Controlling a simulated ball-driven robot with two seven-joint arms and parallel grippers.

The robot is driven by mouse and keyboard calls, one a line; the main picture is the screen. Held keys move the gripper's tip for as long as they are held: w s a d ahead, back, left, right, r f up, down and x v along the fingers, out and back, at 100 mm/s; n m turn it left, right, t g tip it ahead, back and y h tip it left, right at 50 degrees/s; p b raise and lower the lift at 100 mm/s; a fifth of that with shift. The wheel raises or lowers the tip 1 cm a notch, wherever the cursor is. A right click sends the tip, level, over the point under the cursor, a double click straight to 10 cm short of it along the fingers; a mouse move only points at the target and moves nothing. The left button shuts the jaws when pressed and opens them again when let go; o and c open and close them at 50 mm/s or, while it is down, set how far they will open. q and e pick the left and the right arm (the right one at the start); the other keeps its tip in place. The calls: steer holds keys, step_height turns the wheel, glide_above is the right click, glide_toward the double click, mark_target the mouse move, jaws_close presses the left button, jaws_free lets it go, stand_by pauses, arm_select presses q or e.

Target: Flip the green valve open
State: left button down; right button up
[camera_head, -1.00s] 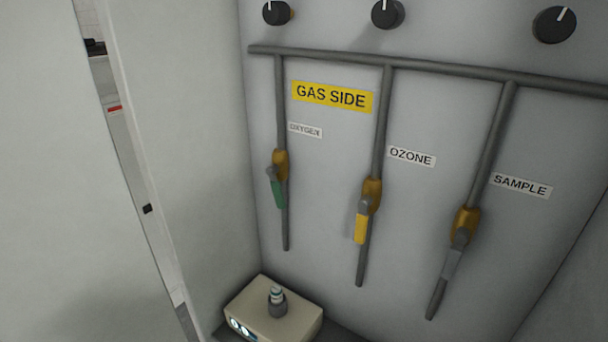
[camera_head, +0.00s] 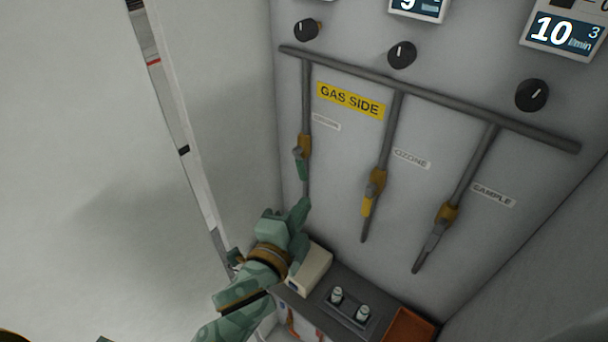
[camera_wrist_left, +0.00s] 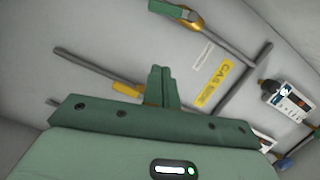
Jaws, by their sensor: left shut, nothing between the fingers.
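The green valve handle (camera_head: 301,168) hangs down from its brass body on the leftmost pipe, under the OXYGEN label, in the head view. It also shows at the top of the left wrist view (camera_wrist_left: 166,8), lying along its pipe. My left gripper (camera_head: 303,205) is shut and empty, just below the green handle in the head view. In the left wrist view its closed fingers (camera_wrist_left: 160,85) point toward the panel, apart from the green handle. My right gripper is not in view.
The yellow valve (camera_head: 368,204) and the grey-handled valve (camera_head: 435,235) hang on pipes to the right. Black knobs (camera_head: 402,54) sit above. A beige box (camera_head: 313,270) and a dark shelf (camera_head: 385,300) stand below. A white wall (camera_head: 215,90) closes the left side.

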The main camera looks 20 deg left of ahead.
mark_target(304, 178)
arm_select(q)
steer(key=w, duration=0.3)
steer(key=w+a+f+p, duration=0.1)
steer(key=w, duration=0.2)
steer(key=w+p, duration=0.1)
steer(key=w, duration=0.3)
steer(key=shift+a+f, duration=0.15)
steer(key=shift+a, duration=0.1)
steer(key=shift+w+a+f, duration=0.1)
steer(key=shift+a+f, duration=0.05)
steer(key=shift+a, duration=0.25)
steer(key=shift+w+d, duration=0.1)
steer(key=shift+f, duration=0.1)
